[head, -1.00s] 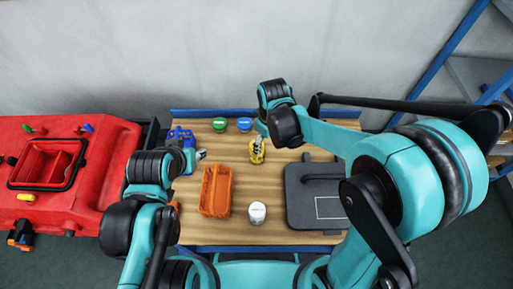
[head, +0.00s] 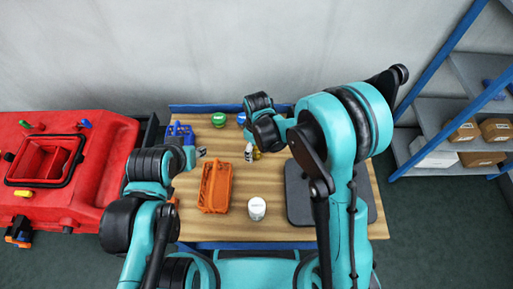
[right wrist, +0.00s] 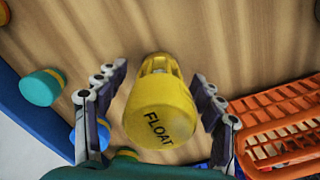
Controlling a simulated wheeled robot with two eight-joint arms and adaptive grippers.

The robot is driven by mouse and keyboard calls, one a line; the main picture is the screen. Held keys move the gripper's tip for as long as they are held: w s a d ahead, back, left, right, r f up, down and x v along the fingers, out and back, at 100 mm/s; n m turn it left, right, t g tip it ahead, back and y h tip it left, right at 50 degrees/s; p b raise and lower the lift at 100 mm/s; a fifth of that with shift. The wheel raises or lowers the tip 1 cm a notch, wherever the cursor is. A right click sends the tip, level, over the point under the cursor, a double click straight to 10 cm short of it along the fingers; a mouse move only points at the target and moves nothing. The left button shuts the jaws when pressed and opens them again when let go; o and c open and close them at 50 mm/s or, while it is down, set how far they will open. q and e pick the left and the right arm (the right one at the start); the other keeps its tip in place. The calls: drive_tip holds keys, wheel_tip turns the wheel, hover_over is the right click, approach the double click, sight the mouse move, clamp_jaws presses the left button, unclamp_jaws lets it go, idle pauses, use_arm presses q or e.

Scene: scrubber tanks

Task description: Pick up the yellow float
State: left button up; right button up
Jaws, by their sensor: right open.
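The yellow float (right wrist: 158,108), marked FLOAT, lies between the two fingers of my right gripper (right wrist: 159,80) in the right wrist view. The fingers stand apart on either side of it, with a visible gap on each side. In the head view the float (head: 257,154) is mostly hidden by my right gripper (head: 249,152), and only a small yellow part shows. My left gripper (head: 201,152) is near the blue holder on the left of the table, and its fingers are too small to read.
An orange basket (head: 216,187) stands left of the float, with a white jar (head: 257,208) in front. Green (head: 219,119) and blue (head: 241,119) caps lie behind. A dark case (head: 300,200) is at right. A red tank (head: 85,190) stands left of the wooden table (head: 220,230).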

drive_tip(key=c, duration=1.3)
drive_tip(key=shift+r, duration=0.1)
